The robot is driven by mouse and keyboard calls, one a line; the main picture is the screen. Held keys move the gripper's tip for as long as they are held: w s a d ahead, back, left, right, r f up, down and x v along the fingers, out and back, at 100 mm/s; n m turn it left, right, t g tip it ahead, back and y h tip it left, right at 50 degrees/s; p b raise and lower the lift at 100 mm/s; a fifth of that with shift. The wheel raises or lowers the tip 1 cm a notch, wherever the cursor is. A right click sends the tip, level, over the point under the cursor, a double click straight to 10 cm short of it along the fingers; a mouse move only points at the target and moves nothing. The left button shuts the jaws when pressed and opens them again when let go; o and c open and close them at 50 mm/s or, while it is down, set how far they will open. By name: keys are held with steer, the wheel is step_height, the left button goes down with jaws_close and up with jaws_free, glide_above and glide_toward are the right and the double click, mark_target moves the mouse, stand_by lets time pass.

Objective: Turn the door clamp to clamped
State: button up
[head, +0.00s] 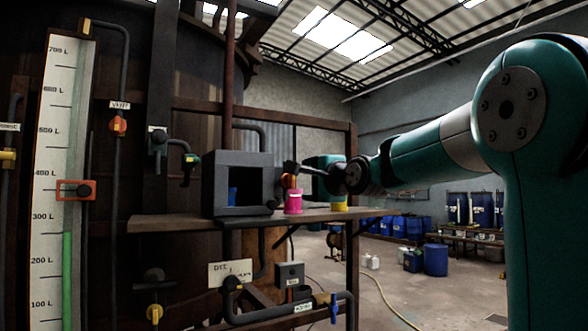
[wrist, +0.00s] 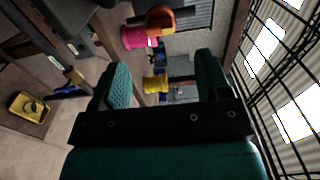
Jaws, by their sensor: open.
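A dark grey box (head: 214,185) with an open front stands on the shelf, with something blue inside. At its right side is an orange part (head: 290,181) with a dark piece above it. It may be the door clamp's handle, but its setting cannot be told. The orange part also shows at the top of the wrist view (wrist: 158,20), beyond the fingers. My gripper (head: 314,172) is just right of it in the head view, partly hidden by my arm.
A pink container (head: 294,203) stands on the shelf (head: 170,222) just below the orange part, and a yellow one (head: 339,203) is to the right. Pipes, valves and a level gauge (head: 62,190) are on the left. The floor at right is open, with blue drums (head: 436,260) behind.

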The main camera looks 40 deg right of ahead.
mark_target(294, 181)
steer(key=w+p, duration=0.1)
steer(key=w, duration=0.1)
steer(key=w+p, duration=0.1)
steer(key=w, duration=0.1)
steer(key=w+d+p, duration=0.1)
steer(key=w, duration=0.1)
steer(key=shift+w+r, duration=0.15)
steer(key=shift+w, duration=0.2)
steer(key=shift+w+d, duration=0.1)
steer(key=shift+w, duration=0.65)
steer(key=shift+c, duration=0.4)
steer(key=c, duration=0.8)
steer(key=shift+f, duration=0.2)
steer(key=shift+c, duration=0.2)
